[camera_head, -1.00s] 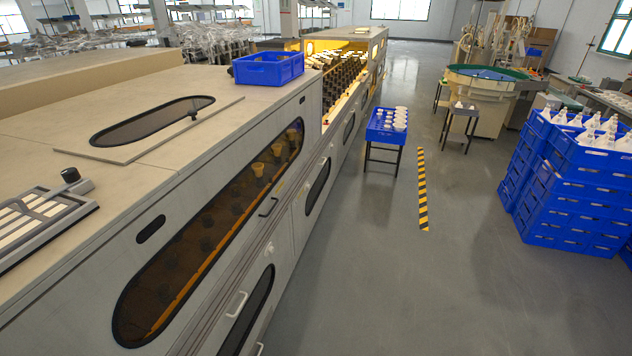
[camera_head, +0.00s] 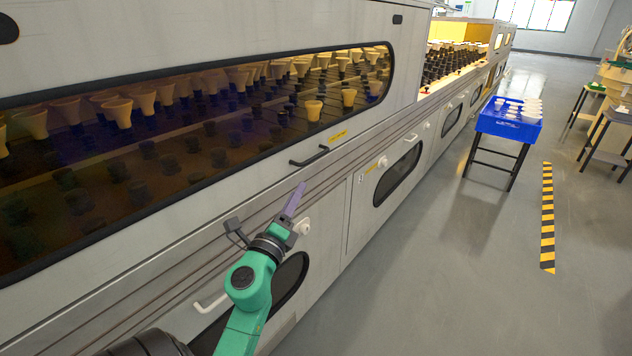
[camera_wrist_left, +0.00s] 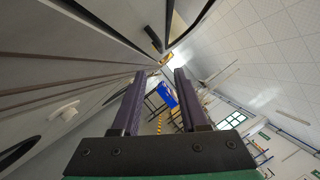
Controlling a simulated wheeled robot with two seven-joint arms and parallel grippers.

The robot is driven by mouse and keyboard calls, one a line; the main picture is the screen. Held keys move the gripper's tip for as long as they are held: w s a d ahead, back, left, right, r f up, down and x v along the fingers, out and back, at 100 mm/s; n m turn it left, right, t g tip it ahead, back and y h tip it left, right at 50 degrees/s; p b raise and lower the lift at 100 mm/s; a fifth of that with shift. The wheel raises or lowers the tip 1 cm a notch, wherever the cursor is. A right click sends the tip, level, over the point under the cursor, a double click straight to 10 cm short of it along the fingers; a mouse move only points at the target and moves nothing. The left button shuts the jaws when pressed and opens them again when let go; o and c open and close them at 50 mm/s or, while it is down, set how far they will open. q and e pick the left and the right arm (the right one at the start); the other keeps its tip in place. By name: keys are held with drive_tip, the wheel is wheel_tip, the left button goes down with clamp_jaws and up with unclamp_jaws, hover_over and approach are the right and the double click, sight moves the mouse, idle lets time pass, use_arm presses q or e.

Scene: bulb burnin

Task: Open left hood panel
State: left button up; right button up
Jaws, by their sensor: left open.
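The hood panel (camera_head: 405,60) is the large light-grey upper panel with a long dark window on the machine's side. It is closed, and cups show behind the glass. Its black bar handle (camera_head: 309,156) sits near the panel's lower edge. In the left wrist view a dark bar that looks like this handle (camera_wrist_left: 153,38) is above and beyond the fingers. My left gripper (camera_head: 267,204) is open and empty, below and left of the handle, apart from it. In the left wrist view its two purple fingers (camera_wrist_left: 160,75) stand apart. My right gripper is out of view.
Lower doors with white handles (camera_head: 210,303) line the machine below the hood. A blue crate (camera_head: 508,128) with white items stands on a small table at right. A yellow-black strip (camera_head: 547,220) marks the floor. The aisle between is clear.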

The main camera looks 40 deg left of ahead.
use_arm(q)
drive_tip(key=p, duration=0.2)
approach(316, 158)
drive_tip(key=x, duration=0.4)
drive_tip(key=shift+w+a+r, duration=0.15)
drive_tip(key=shift+w+a, duration=0.05)
drive_tip(key=x, duration=0.5)
drive_tip(key=shift+w+f, duration=0.1)
drive_tip(key=shift+f, duration=0.15)
drive_tip(key=shift+w+a+r, duration=0.1)
drive_tip(key=shift+w+a, duration=0.1)
drive_tip(key=shift+w, duration=0.2)
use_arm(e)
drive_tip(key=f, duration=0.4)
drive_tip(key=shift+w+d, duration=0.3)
use_arm(q)
clamp_jaws()
